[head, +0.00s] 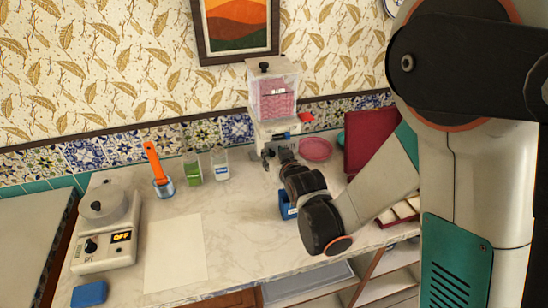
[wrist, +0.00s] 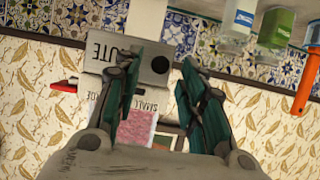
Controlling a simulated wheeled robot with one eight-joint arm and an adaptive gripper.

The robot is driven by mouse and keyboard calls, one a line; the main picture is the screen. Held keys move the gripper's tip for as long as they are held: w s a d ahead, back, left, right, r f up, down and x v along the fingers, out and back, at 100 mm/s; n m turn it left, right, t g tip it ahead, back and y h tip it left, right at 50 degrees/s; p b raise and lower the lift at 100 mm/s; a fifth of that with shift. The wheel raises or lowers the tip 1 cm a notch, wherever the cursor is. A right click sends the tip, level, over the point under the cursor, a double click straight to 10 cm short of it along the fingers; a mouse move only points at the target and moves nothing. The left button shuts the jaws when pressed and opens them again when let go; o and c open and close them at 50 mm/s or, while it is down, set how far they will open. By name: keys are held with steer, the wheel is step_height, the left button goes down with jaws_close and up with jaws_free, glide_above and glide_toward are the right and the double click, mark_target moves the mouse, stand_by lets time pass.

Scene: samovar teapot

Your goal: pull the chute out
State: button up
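The dispenser (head: 274,92) stands against the back wall, with pink contents in its clear hopper and a pale base. In the wrist view, which is upside down, a pale part of its front carries the partly hidden label "UTE" (wrist: 108,52), probably the chute. Beside it is a grey face with a dark round spot (wrist: 160,64). My gripper (wrist: 162,66) is open, its two green-lined fingers apart on either side of this grey face. I cannot tell whether they touch it. In the head view my gripper (head: 284,156) is close in front of the dispenser's base, hiding part of it.
A red lever (head: 306,118) sticks out at the dispenser's right. A pink dish (head: 315,149) and dark red box (head: 370,140) stand right. A blue container (head: 287,211) is partly behind my arm. Jars and an orange-handled tool (head: 154,165) stand left. The front-left counter holds white paper (head: 175,252).

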steer(key=shift+x, duration=0.85)
steer(key=shift+c, duration=0.2)
jaws_close()
